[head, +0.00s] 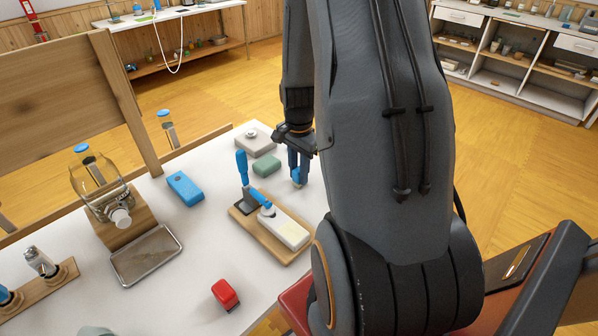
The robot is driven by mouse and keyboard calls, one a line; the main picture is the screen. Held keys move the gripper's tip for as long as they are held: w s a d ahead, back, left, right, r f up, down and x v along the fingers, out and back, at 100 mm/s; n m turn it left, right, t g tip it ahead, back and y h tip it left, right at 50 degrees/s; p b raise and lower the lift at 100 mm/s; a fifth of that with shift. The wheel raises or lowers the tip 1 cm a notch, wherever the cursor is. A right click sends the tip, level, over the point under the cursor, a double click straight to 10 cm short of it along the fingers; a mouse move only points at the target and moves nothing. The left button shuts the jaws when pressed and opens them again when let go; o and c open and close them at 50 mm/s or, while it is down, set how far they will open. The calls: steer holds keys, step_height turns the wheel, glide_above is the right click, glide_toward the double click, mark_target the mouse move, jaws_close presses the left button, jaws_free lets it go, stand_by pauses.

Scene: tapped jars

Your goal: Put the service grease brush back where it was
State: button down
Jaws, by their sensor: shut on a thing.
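My gripper (298,172) points down over the far right part of the white table. It is shut on a small blue thing (296,178), mostly hidden between the fingers; I cannot tell whether this is the service grease brush. To its left, a wooden board (240,220) carries a dark holder (244,201), a blue upright handle (242,165) and a pale block (291,234). A blue-ended tool (266,207) lies between the holder and the block. I cannot tell which of these blue items is a brush.
A green block (267,165) and a grey block (256,142) lie near my gripper. A blue block (185,188), a tapped glass jar (94,178), a metal tray (146,255) and a red item (225,294) stand left. The table (190,290) has bare room at front.

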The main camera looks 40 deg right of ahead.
steer(key=shift+f, duration=0.15)
steer(key=c, duration=1.5)
jaws_free()
step_height(320, 180, up, 12)
steer(key=shift+r+b, duration=0.15)
steer(key=shift+b, duration=1.05)
